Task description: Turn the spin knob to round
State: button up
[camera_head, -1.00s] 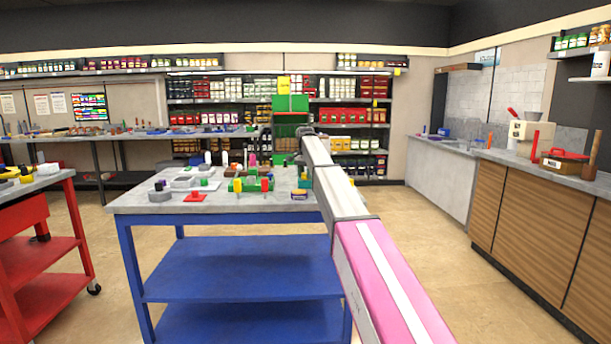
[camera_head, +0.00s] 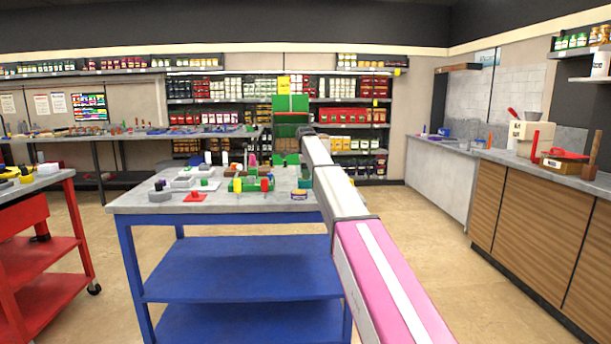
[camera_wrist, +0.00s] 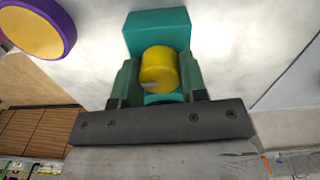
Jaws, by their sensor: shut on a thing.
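In the wrist view, a yellow round knob (camera_wrist: 158,68) stands in front of a teal block (camera_wrist: 157,28). The two dark teal fingers of my gripper (camera_wrist: 158,78) are on either side of the knob, shut on it. A small greyish mark shows on the knob's lower side. Teal also shows just below the knob. In the head view my arm hides the gripper and I cannot make out the knob there.
A purple and yellow disc (camera_wrist: 38,30) is at the upper left of the wrist view. A blue workbench (camera_head: 235,255) carries several small parts on its grey top. A red cart (camera_head: 45,235) stands left; wooden cabinets (camera_head: 525,225) line the right. Open floor lies between.

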jog(key=shift+m, duration=0.6)
jog(key=o, duration=0.9)
notch_tip(320, 180, up, 10)
jog(key=shift+r, duration=0.45)
jog(key=shift+s, duration=0.1)
